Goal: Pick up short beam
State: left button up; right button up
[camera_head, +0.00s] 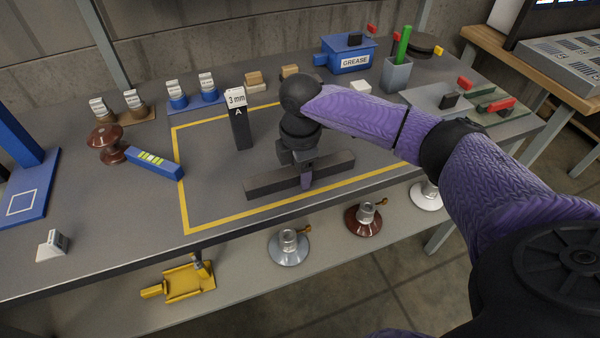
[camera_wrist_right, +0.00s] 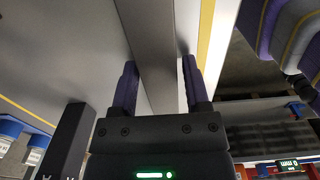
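A dark grey beam (camera_head: 270,183), the only one lying flat that I can make out, rests inside the yellow outline on the bench. It also shows in the right wrist view (camera_wrist_right: 150,45), running between the fingers. My right gripper (camera_head: 304,178) points down over the beam's middle, with one purple finger in front of it and the other hidden behind. In the right wrist view my right gripper (camera_wrist_right: 158,75) is open around the beam, with a narrow gap at the right finger. My left gripper is not in view.
A blue tool (camera_head: 154,163) and brown insulator (camera_head: 105,144) lie further left. A blue grease box (camera_head: 350,56) stands behind. Metal-capped insulators (camera_head: 289,247) sit on the lower shelf.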

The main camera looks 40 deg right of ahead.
grip_shut()
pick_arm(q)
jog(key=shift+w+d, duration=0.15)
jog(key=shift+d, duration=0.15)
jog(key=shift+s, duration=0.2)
